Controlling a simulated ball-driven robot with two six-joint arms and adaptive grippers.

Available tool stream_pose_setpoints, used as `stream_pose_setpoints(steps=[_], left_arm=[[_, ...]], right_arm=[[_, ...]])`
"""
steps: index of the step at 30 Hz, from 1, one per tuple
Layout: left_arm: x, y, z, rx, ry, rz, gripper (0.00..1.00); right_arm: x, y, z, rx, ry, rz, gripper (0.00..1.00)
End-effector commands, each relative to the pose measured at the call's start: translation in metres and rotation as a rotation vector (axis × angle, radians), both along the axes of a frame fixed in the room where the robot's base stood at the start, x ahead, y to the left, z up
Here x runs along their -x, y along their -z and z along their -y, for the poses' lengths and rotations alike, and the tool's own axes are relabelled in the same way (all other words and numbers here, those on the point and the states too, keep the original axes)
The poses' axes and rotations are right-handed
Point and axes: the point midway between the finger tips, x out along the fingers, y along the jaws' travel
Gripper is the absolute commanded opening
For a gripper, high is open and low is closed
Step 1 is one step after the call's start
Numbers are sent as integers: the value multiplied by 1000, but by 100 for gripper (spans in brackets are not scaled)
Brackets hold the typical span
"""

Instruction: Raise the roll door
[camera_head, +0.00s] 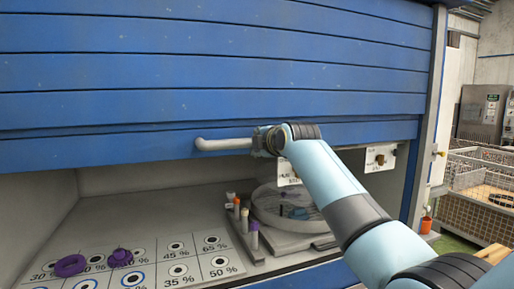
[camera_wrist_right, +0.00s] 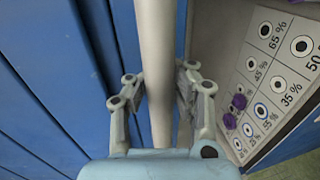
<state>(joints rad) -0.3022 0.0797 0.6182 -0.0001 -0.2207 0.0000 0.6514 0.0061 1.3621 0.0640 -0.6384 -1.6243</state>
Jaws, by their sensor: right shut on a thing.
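The blue slatted roll door (camera_head: 200,75) is partly raised; its lower edge hangs above an open bay. A pale grey bar handle (camera_head: 222,144) runs sideways near the door's bottom edge. My right gripper (camera_head: 265,142) is at the handle's right part and shut on it. In the right wrist view, the handle (camera_wrist_right: 155,50) passes between the two fingers of the right gripper (camera_wrist_right: 160,88), with the door (camera_wrist_right: 45,100) to the left. The handle's right end is hidden behind my right arm. My left gripper is not in view.
Inside the bay, a round turntable (camera_head: 263,218) stands beside several capped tubes (camera_head: 245,220). A board marked with percentages (camera_head: 150,280) holds purple rings (camera_head: 70,265). A door frame post (camera_head: 428,110) stands at the right, with wire crates (camera_head: 480,212) beyond.

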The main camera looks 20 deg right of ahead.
Motion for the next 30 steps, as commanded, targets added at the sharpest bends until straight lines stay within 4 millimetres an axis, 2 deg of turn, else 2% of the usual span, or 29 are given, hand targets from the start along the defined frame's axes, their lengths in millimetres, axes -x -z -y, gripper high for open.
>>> stream_pose_setpoints(steps=[11,12,20,30], left_arm=[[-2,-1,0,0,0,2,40],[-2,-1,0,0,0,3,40],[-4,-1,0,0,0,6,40],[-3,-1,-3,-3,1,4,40]], right_arm=[[0,-2,0,1,0,2,0],[0,-2,0,1,0,2,13],[0,-2,0,1,0,1,47],[3,-2,0,1,0,1,48]])
